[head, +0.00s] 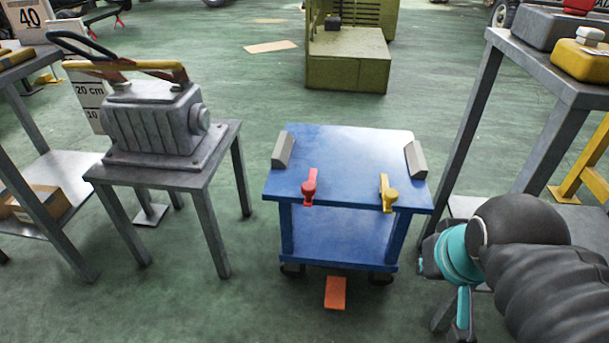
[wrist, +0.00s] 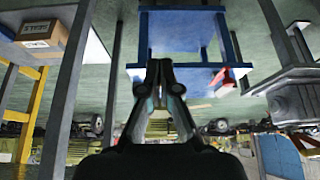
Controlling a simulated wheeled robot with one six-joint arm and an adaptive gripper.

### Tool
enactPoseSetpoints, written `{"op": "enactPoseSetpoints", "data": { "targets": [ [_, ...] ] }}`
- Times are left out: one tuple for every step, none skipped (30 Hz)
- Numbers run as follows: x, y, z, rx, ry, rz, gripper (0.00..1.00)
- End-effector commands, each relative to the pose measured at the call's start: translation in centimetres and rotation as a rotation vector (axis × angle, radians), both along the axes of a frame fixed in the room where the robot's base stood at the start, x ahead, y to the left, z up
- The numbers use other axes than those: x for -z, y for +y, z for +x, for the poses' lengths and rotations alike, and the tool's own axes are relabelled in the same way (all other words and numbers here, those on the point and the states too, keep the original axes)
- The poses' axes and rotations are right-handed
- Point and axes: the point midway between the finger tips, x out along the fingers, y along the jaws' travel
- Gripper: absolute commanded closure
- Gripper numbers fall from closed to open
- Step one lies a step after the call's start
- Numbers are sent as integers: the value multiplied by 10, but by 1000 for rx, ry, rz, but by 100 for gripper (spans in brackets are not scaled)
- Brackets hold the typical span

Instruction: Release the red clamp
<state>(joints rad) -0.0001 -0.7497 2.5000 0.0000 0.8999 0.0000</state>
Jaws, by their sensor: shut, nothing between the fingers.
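The red clamp (head: 309,188) sits at the front edge of the blue cart top (head: 345,150), left of the middle. Its handle stands up from the edge. In the wrist view, which is upside down, the red clamp (wrist: 222,80) shows right of my fingers, at the blue cart top's edge (wrist: 185,66). My gripper (wrist: 160,72) is shut and empty, well apart from the clamp. In the head view it is at the lower right, right of the cart and mostly hidden behind my wrist.
A yellow clamp (head: 388,193) sits on the same edge, to the right. Grey blocks (head: 283,150) (head: 416,159) flank the top. An orange pedal (head: 335,293) is low in front.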

Motion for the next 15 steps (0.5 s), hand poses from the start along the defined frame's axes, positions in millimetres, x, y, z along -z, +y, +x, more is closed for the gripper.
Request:
{"op": "enactPoseSetpoints", "data": {
  "targets": [
    [0,0,0,0,0,0,100],
    [0,0,0,0,0,0,100],
    [0,0,0,0,0,0,100],
    [0,0,0,0,0,0,100],
    [0,0,0,0,0,0,100],
    [0,0,0,0,0,0,100],
    [0,0,0,0,0,0,100],
    [0,0,0,1,0,0,100],
    [-1,0,1,4,2,3,100],
    [-1,0,2,9,6,8,100],
    [-2,1,3,17,11,17,100],
    [-4,2,7,32,22,32,100],
    [-5,3,9,48,34,46,100],
    [-7,5,13,65,47,63,100],
    [-9,8,20,95,69,93,100]
  ]
}}
